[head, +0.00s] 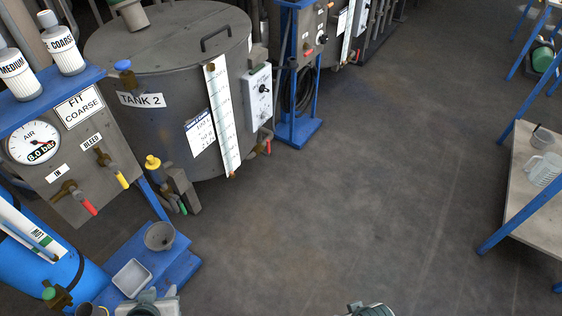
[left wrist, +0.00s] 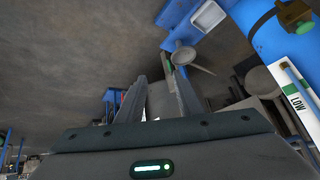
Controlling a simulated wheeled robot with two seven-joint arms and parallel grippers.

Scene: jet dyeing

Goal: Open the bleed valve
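The bleed valve (head: 111,167) is on the grey panel (head: 62,150) at the left of the head view, under the BLEED label. It has a brass body and a yellow handle slanting down to the right. The IN valve (head: 76,196) with a red handle sits lower left of it. My left gripper (head: 150,303) is at the bottom edge of the head view, below and apart from the valve. In the left wrist view my left gripper (left wrist: 159,80) has its fingers apart with nothing held. My right gripper (head: 371,310) barely shows at the bottom edge; its fingers are hidden.
An air gauge (head: 33,142) reading 6.0 bar is on the panel. Tank 2 (head: 180,90) stands behind. A blue step (head: 180,262) holds a white tray (head: 132,277) and a grey cup (head: 159,236). A blue cylinder (head: 65,270) is at lower left. The middle floor is clear.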

